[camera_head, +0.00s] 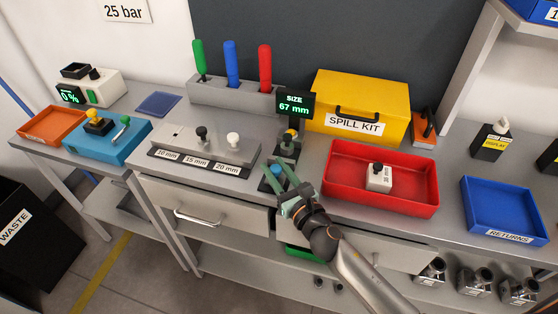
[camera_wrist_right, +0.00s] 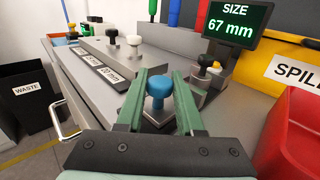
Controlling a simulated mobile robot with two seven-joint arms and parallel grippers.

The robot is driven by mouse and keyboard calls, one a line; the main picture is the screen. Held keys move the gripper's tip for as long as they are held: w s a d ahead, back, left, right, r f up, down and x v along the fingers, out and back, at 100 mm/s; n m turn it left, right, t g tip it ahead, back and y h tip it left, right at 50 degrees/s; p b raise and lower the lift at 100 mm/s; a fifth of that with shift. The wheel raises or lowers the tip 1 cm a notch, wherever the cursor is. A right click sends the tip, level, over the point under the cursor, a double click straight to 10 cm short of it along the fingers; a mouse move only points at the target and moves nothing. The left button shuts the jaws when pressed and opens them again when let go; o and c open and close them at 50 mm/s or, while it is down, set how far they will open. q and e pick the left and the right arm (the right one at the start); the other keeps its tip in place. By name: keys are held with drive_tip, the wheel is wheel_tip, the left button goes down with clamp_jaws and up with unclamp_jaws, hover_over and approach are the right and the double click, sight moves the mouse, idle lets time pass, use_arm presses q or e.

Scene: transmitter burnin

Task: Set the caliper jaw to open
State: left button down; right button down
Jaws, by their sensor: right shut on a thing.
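The caliper's display (camera_head: 294,103) reads "SIZE 67 mm"; it also shows in the right wrist view (camera_wrist_right: 229,24). Below it is a dark fixture (camera_head: 289,151) with a yellow-topped part and a dark knob. A blue round knob (camera_head: 277,169) on a grey base stands in front of the fixture. In the right wrist view the blue knob (camera_wrist_right: 159,84) sits between the green fingers. My right gripper (camera_head: 281,172) is shut on the blue knob, coming from the front. The fingers hide part of the knob's base. My left gripper is not in view.
A gauge rack (camera_head: 175,154) labelled 10, 15 and 20 mm stands left of the knob. A red tray (camera_head: 411,206) holding a white block (camera_head: 380,179) lies close on the right. A yellow spill kit (camera_head: 365,95) stands behind. A blue returns tray (camera_head: 503,236) is farther right.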

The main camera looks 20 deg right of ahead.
drive_tip(key=shift+s+a, duration=0.25)
drive_tip(key=shift+s, duration=0.05)
drive_tip(key=c, duration=1)
unclamp_jaws()
drive_tip(key=shift+f, duration=0.1)
drive_tip(key=o, duration=0.5)
drive_tip(key=shift+c, duration=0.2)
drive_tip(key=s+d+b, duration=0.2)
drive_tip(key=s+b, duration=0.1)
drive_tip(key=s, duration=0.9)
drive_tip(key=shift+s+d, duration=0.15)
drive_tip(key=shift+d, duration=0.1)
